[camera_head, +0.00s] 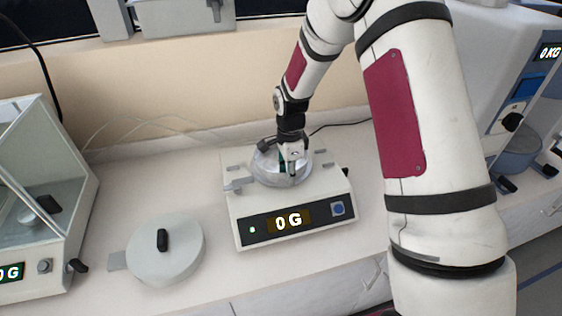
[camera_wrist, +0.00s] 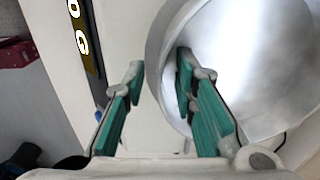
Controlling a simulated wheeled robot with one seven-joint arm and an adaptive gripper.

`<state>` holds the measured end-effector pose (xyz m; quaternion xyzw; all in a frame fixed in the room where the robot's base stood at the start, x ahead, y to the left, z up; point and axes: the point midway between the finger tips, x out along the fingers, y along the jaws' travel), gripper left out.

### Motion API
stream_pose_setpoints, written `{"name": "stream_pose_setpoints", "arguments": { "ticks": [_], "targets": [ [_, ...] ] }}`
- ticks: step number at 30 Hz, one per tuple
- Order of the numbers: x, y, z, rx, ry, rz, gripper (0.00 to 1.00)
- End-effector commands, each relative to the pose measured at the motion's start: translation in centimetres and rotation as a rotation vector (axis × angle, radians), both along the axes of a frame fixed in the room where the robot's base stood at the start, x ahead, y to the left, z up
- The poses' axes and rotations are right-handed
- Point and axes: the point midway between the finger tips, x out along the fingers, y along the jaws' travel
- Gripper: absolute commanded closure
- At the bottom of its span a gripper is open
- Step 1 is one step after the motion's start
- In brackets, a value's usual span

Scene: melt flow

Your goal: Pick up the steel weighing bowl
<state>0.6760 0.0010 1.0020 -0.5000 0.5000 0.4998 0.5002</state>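The steel weighing bowl (camera_head: 263,172) sits on the platform of the weighing scale (camera_head: 296,222), whose display reads 0 G. In the wrist view the bowl (camera_wrist: 252,75) fills the right side. My gripper (camera_head: 289,168) is down at the bowl and hides part of it in the head view. In the wrist view my gripper (camera_wrist: 158,88) is open, with two teal-padded fingers. One finger is over the inside of the bowl, the other outside it. The bowl's near wall lies between them, with a gap to the outer finger.
A round white lid-like piece with a black knob (camera_head: 166,252) lies left of the scale. A glass-sided balance (camera_head: 40,190) stands at the far left. A large white machine (camera_head: 515,80) is at the right. The wall is close behind; the counter between is mostly clear.

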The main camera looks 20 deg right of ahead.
Motion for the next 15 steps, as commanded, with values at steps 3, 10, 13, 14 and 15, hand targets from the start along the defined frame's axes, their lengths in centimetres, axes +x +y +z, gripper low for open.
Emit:
{"name": "stream_pose_setpoints", "arguments": {
  "ticks": [3,10,13,14,15],
  "targets": [
    [-0.01,0.02,-0.15,0.000,0.001,0.000,0.74],
    [-0.03,0.01,-0.22,0.000,0.001,0.001,1.00],
    [-0.03,0.01,-0.22,0.000,0.001,0.000,1.00],
    [-0.02,0.01,-0.21,0.000,0.001,0.000,1.00],
    [0.00,0.01,-0.19,0.000,0.000,0.000,1.00]
  ]
}}
